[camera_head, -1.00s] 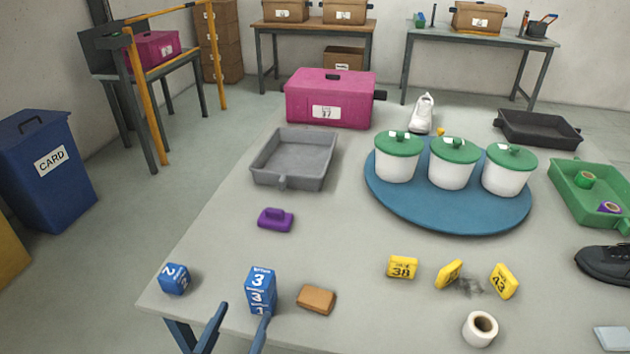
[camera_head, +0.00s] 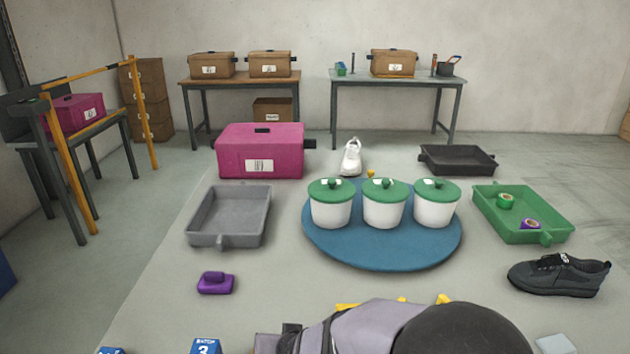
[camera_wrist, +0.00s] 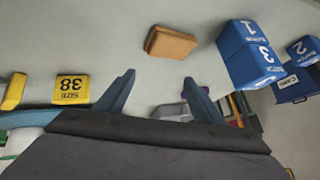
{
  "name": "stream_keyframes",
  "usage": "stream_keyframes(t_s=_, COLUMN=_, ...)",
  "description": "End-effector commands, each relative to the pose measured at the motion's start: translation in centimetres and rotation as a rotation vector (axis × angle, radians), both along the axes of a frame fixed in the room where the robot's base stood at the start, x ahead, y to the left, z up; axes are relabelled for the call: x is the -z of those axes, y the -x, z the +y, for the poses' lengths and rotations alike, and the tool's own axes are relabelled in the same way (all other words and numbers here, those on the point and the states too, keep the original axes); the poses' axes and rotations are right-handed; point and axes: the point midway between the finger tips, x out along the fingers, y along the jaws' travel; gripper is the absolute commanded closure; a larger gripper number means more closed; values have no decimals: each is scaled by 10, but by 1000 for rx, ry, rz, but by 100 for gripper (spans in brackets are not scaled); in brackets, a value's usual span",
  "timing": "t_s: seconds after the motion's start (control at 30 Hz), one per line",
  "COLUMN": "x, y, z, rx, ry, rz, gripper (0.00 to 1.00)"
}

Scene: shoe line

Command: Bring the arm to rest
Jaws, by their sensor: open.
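My gripper (camera_wrist: 158,92) shows in the wrist view with its two blue-grey fingers spread apart and nothing between them. A brown block (camera_wrist: 170,42) lies on the table beyond the fingertips. Blue numbered blocks (camera_wrist: 250,52) are to the right of the fingers, and a yellow tag marked 38 (camera_wrist: 71,90) is to the left. In the head view my arm covers the bottom centre, and the fingers are out of that picture.
The table holds a grey tray (camera_head: 228,217), a magenta box (camera_head: 260,150), a blue round mat (camera_head: 382,257) with three green-lidded tubs, a green tray (camera_head: 522,221), a dark shoe (camera_head: 558,275), a white shoe (camera_head: 351,158) and a purple object (camera_head: 215,283).

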Motion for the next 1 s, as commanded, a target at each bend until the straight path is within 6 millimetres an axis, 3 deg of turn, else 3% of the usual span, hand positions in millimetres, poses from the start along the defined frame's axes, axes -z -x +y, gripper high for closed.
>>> stream_keyframes(t_s=0.03, x=4, y=8, z=-26, rx=1, ry=15, rz=58, gripper=38)
stream_keyframes(t_s=0.1, x=11, y=27, z=-59, rx=-12, ry=48, rz=151, gripper=38)
stream_keyframes(t_s=0.3, x=27, y=96, z=-146, rx=-11, ry=156, rz=404, gripper=38)
stream_keyframes(t_s=0.57, x=31, y=177, z=-224, rx=37, ry=273, rz=652, gripper=38)
stream_keyframes(t_s=0.6, x=21, y=183, z=-229, rx=40, ry=283, rz=672, gripper=38)
stream_keyframes(t_s=1.0, x=-75, y=180, z=-225, rx=30, ry=281, rz=665, gripper=38)
